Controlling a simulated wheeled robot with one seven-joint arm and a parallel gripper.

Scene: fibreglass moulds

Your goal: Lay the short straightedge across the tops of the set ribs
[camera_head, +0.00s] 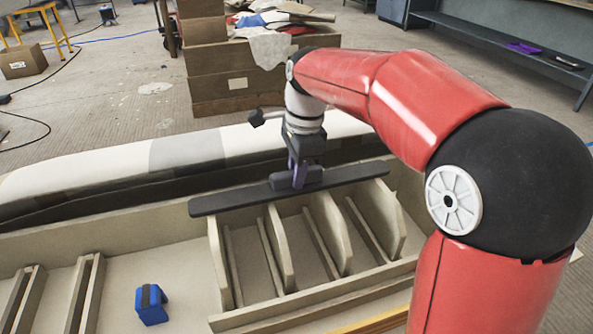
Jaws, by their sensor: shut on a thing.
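The short straightedge (230,200) is a long dark grey bar with a raised block in its middle. My gripper (298,178) is shut on that block, with the arm reaching in from the right. The bar lies level over the far ends of the set ribs (280,248), which are pale curved upright boards standing in a wooden frame. Its left end reaches past the leftmost rib and its right end past the rightmost one. I cannot tell whether the bar touches the rib tops or is just above them.
A blue block (151,304) sits on the mould floor at the lower left, near empty slotted holders (85,292). A long pale and grey mould edge (120,172) runs behind the ribs. Stacked wooden boxes (222,75) stand farther back. My red arm covers the right side.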

